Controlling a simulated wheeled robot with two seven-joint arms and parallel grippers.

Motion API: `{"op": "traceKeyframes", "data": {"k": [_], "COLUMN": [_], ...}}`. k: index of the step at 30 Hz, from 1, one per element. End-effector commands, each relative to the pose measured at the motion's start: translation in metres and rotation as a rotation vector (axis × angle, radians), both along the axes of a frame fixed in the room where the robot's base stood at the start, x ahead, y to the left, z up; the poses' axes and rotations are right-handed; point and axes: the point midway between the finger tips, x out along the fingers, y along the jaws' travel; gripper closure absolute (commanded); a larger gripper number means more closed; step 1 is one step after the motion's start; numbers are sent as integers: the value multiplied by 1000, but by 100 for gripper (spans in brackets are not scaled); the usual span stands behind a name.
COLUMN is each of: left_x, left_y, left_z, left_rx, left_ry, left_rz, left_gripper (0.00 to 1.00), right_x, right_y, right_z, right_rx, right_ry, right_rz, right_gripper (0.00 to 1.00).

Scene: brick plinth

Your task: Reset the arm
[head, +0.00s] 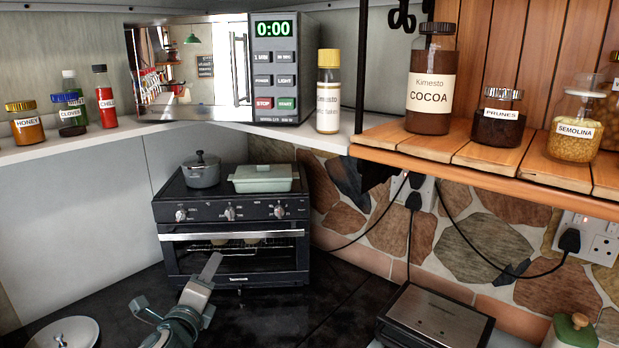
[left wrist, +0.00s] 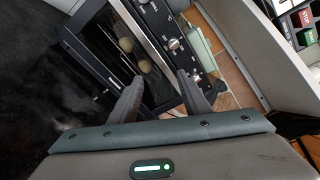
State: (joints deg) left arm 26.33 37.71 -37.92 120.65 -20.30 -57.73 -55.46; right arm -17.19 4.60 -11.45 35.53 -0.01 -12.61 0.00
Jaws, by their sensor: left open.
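My left gripper (head: 177,285) is low in the head view, in front of the black toaster oven (head: 233,262) and above the dark worktop. Its two fingers are spread apart with nothing between them. In the left wrist view the open fingers (left wrist: 160,88) point toward the oven (left wrist: 155,38), whose glass door is closed with round items behind it. No contact with the oven can be made out. My right gripper is not in view.
A grey pot (head: 201,172) and a pale green dish (head: 263,178) stand on the oven. A flat grill (head: 435,320) sits at right with cables behind it. A microwave (head: 275,70) and jars fill the shelves above. Dark worktop (head: 290,325) is clear between oven and grill.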

Motion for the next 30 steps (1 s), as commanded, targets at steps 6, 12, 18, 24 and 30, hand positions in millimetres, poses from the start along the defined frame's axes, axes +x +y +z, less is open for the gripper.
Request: {"op": "traceKeyframes", "data": {"k": [6,12,18,24,30], "left_x": [-50,-120,-204,-295,-356], "left_y": [-13,-20,-23,-25,-26], "left_z": [-78,-155,-221,-269,-291], "left_rx": [-320,-665,-981,-1244,-1386], "left_ry": [177,371,549,689,755], "left_rz": [75,228,444,707,898], "left_gripper": [57,57,57,57,57], "right_x": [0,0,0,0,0], "right_y": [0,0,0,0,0], "right_z": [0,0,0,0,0], "right_rx": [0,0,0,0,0], "right_ry": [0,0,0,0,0], "right_rz": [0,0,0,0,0], "right_gripper": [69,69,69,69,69]}}
